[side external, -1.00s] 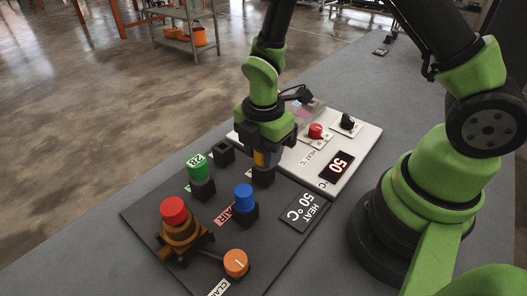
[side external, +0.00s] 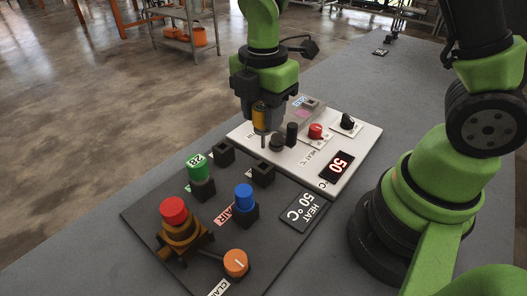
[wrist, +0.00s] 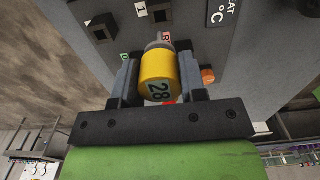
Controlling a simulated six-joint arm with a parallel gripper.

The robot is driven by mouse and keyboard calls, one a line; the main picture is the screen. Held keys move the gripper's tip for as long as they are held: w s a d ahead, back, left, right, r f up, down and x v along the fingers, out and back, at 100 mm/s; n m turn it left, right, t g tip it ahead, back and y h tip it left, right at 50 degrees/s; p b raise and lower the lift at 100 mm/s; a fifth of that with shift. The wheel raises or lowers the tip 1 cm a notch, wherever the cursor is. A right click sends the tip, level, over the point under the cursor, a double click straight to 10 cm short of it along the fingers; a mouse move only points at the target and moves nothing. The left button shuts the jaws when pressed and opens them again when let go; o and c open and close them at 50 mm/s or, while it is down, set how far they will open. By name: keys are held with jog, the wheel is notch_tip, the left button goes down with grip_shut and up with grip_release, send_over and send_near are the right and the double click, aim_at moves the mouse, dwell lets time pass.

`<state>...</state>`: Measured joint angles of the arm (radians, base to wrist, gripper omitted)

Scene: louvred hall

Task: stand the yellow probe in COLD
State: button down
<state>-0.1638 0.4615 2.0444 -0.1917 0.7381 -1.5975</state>
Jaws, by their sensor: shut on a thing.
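My gripper (side external: 258,108) is shut on the yellow probe (side external: 260,120), which hangs roughly upright with its thin tip down, above the near left part of the white panel. In the wrist view the probe (wrist: 158,78) shows a "28" label between both jaws of my gripper (wrist: 157,82). Two square black sockets stand empty on the dark panel: a left one (side external: 223,153) and a right one (side external: 263,173). I cannot read a COLD label.
The white panel (side external: 352,158) carries a red knob (side external: 315,131), a black knob (side external: 347,121), dark round pieces (side external: 277,142) and a "50" display (side external: 337,166). The dark panel (side external: 150,212) carries a red-topped brown fixture (side external: 174,213) and an orange knob (side external: 236,262).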

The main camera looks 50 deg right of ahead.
jog(key=shift+r, duration=0.35)
jog(key=shift+d, duration=0.1)
jog(key=w+d+r+m, duration=0.1)
jog(key=w+d+m, duration=0.2)
jog(key=d, duration=1)
jog(key=w+d+m, duration=0.2)
jog(key=d+m, duration=0.1)
jog(key=d, duration=1.1)
notch_tip(320, 180, down, 6)
jog(key=shift+f, duration=0.25)
jog(key=shift+w+a+r, duration=0.1)
